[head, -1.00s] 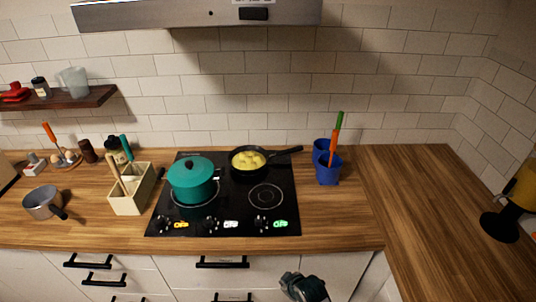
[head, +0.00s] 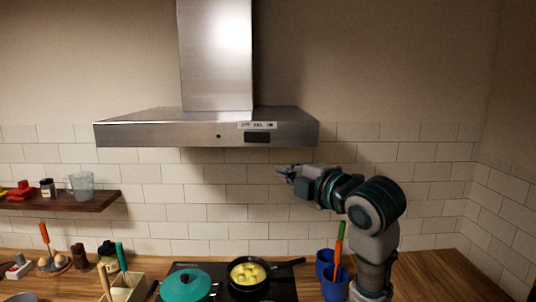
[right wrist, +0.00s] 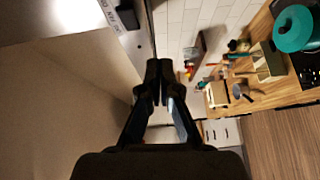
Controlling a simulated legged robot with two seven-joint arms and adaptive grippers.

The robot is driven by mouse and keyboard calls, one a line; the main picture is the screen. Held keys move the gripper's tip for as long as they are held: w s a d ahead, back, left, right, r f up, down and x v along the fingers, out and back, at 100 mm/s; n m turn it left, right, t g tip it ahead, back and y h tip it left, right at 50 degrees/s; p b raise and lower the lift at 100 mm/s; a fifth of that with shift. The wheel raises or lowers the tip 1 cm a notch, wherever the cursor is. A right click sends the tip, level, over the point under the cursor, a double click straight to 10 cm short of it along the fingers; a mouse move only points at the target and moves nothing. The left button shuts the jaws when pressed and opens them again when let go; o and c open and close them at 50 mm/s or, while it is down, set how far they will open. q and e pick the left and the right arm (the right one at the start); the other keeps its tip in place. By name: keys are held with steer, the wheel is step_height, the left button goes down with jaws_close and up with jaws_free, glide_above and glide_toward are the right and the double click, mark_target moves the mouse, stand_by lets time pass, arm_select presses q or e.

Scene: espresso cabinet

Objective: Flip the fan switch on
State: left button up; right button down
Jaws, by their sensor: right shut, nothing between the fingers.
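The steel range hood (head: 170,128) hangs on the wall above the stove. On its front edge is a dark fan switch (head: 257,138) under a white label, with a small round dark knob or light (head: 219,136) to its left. My right gripper (head: 280,171) is shut and empty, below and to the right of the switch, apart from the hood. In the right wrist view its fingers (right wrist: 161,80) are together, and the hood's underside and front edge with the dark switch (right wrist: 121,10) show at the top. My left gripper is not in view.
On the stove stand a teal pot (head: 186,286) and a black pan (head: 247,286) with yellow food. A blue utensil holder (head: 334,287) stands near my right arm.

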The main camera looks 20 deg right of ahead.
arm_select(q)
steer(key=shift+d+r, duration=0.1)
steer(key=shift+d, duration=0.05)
arm_select(e)
steer(key=shift+n, duration=0.4)
steer(key=r, duration=0.1)
steer(key=s+r, duration=0.1)
steer(key=s+d+r, duration=0.1)
steer(key=r, duration=0.1)
